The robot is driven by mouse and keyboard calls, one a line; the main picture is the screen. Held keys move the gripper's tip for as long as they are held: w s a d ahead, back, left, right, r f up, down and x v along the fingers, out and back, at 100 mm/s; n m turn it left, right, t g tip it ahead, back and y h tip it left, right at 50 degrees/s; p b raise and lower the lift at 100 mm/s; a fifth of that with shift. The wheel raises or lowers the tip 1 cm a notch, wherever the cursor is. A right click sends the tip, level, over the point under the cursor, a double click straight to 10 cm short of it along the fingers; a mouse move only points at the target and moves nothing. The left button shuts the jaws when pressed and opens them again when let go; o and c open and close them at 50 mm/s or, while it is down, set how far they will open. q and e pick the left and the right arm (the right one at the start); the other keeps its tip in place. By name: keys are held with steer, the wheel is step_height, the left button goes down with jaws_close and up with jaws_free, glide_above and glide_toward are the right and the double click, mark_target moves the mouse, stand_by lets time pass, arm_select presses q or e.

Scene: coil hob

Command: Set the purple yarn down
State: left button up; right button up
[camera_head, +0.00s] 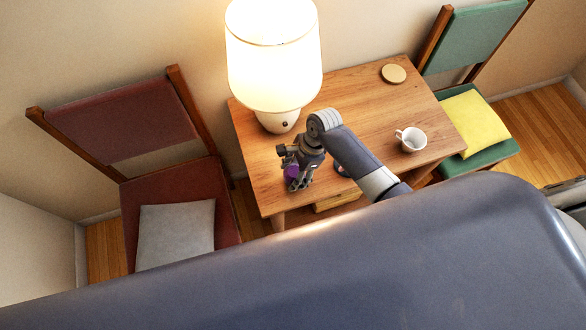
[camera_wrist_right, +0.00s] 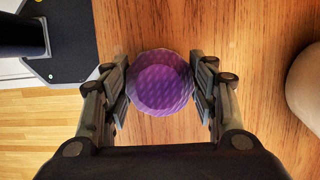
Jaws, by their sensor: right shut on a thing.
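The purple yarn (camera_wrist_right: 160,84) is a round ball between the two fingers of my right gripper (camera_wrist_right: 164,90) in the right wrist view. Both fingers press on its sides. In the head view my right gripper (camera_head: 296,182) is over the left front part of the wooden table (camera_head: 350,92), with the yarn (camera_head: 292,171) partly hidden by the fingers. I cannot tell whether the yarn touches the tabletop. My left gripper is not in view.
A lit lamp (camera_head: 274,60) stands at the table's back left, close behind my right gripper. A white cup (camera_head: 411,139) and a round tan disc (camera_head: 394,74) are on the right side. A dark red chair (camera_head: 165,195) and a green chair (camera_head: 478,40) flank the table.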

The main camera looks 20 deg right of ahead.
steer(key=shift+f, duration=0.4)
steer(key=shift+f, duration=0.2)
steer(key=o, duration=1)
steer(key=shift+o, duration=0.2)
steer(key=shift+r, duration=0.15)
steer(key=v, duration=1.2)
steer(key=shift+r, duration=0.1)
